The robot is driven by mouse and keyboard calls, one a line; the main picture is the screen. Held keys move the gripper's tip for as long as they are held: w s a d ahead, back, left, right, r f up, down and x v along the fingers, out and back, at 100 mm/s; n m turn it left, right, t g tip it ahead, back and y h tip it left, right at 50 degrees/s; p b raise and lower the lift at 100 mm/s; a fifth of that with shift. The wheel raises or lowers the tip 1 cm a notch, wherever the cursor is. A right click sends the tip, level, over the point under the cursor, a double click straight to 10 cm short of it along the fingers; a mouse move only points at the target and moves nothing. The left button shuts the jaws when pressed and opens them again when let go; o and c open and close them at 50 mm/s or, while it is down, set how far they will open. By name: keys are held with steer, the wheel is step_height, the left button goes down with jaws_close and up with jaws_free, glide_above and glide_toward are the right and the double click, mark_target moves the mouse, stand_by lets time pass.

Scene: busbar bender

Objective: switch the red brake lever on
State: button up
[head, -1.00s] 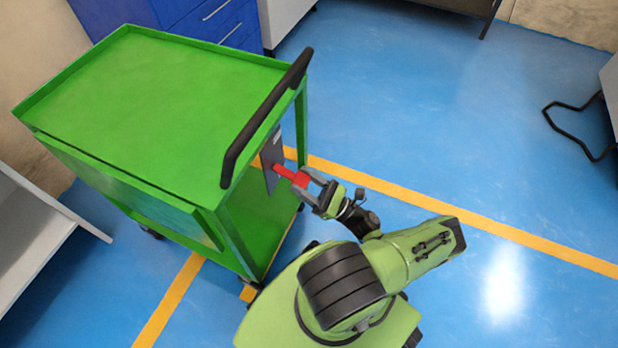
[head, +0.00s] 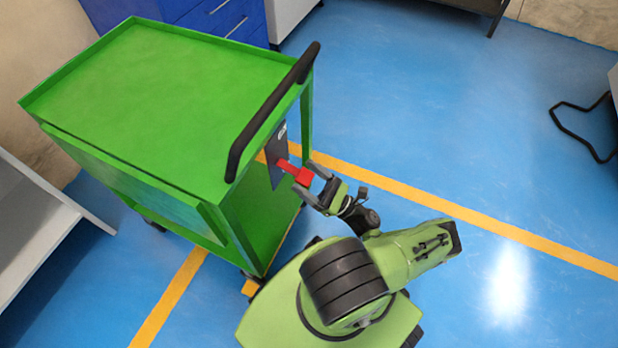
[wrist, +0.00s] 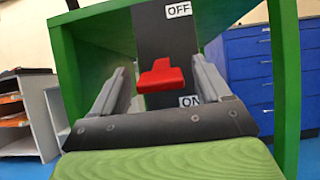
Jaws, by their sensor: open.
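The red brake lever (head: 297,173) sticks out from a dark upright plate (head: 277,158) under the handle end of the green trolley. In the wrist view the lever (wrist: 161,77) stands out from the plate (wrist: 165,35), between a white OFF label (wrist: 178,9) above and a white ON label (wrist: 189,100) below. In the picture it sits closer to ON. My gripper (head: 316,183) is open at the lever's outer end. In the wrist view its fingers stand left and right of the lever, with gaps on both sides. The ON label is partly hidden by my gripper.
The green trolley (head: 170,90) has a black push handle (head: 275,110) above the lever. Its green posts flank the plate in the wrist view. A blue drawer cabinet (head: 222,20) stands behind it, and a grey shelf (head: 40,235) at left.

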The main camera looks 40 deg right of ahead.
step_height(320, 180, up, 10)
steer(key=p, duration=0.4)
steer(key=shift+c, duration=0.2)
